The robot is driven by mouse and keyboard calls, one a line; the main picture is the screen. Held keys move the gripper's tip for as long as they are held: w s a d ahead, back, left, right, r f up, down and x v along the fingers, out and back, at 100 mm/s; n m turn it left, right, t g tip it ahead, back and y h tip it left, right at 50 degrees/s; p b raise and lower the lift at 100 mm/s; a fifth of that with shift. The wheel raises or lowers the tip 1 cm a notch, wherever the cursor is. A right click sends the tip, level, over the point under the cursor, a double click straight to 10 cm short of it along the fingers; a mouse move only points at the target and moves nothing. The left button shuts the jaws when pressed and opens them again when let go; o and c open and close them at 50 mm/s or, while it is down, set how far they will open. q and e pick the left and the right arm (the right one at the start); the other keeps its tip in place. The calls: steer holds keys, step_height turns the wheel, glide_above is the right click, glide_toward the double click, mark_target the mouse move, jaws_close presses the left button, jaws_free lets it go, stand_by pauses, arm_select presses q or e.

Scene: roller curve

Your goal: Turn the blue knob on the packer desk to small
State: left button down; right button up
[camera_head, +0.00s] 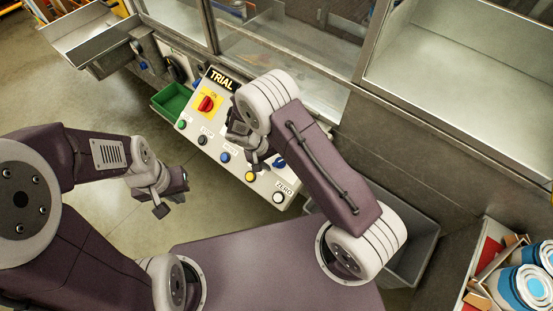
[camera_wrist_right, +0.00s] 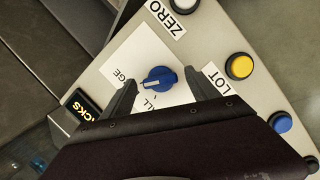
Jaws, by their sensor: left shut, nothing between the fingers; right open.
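The packer desk panel (camera_head: 232,140) is a pale sloping board with several controls. The blue knob (camera_wrist_right: 158,79) sits on a white plate in the right wrist view; part of it shows beside my right arm in the head view (camera_head: 279,162). My left gripper (camera_head: 173,201) is shut and empty, off the panel's left side.
A white button (camera_wrist_right: 180,4) by the ZERO label, a yellow button (camera_wrist_right: 239,66) and a blue button (camera_wrist_right: 280,122) lie near the knob. A red switch (camera_head: 207,103) is under the TRIAL sign. A green bin (camera_head: 172,101) and a grey bin (camera_head: 413,250) flank the desk.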

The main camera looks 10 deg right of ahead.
steer(key=c, duration=1.4)
steer(key=shift+o, duration=0.2)
steer(key=shift+f+n, duration=0.1)
steer(key=shift+n, duration=0.2)
steer(key=shift+f+n+h+b, duration=0.1)
steer(key=shift+n+h+b, duration=0.2)
steer(key=shift+n+b, duration=0.55)
steer(key=n, duration=0.3)
steer(key=shift+a+t+h+b, duration=0.1)
steer(key=shift+t+h+b, duration=0.2)
steer(key=shift+h+b, duration=0.1)
steer(key=n, duration=0.3)
steer(key=shift+s+h+b, duration=0.1)
steer(key=shift+h+b, duration=0.2)
steer(key=shift+b, duration=0.1)
steer(key=shift+n+t+b, duration=0.3)
steer(key=shift+n+t, duration=0.3)
steer(key=shift+n, duration=1.25)
